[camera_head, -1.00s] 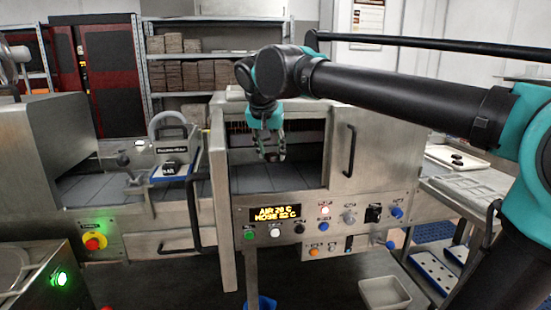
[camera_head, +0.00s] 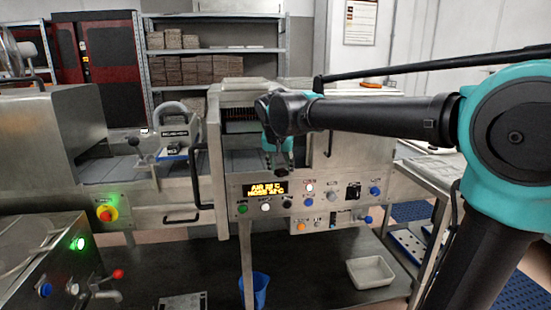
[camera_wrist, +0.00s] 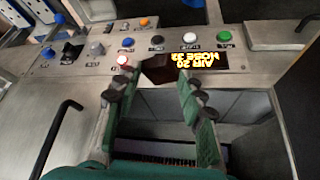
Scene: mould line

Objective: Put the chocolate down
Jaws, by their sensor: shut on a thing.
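My gripper (camera_head: 281,166) hangs fingers down in front of the open bay of the steel machine, just above its control panel. In the wrist view my gripper (camera_wrist: 157,82) has its two green fingers on either side of a small dark brown piece, the chocolate (camera_wrist: 158,70). The chocolate sits at the fingertips, with the panel behind it. In the head view it is only a small dark spot at the fingertips, hard to make out.
The control panel (camera_head: 325,198) carries several buttons and a lit yellow display (camera_head: 268,189). A belt surface (camera_head: 242,163) lies inside the bay. A pale bin (camera_head: 371,272) and a blue bucket (camera_head: 256,290) stand below. A side table (camera_head: 432,172) is at the right.

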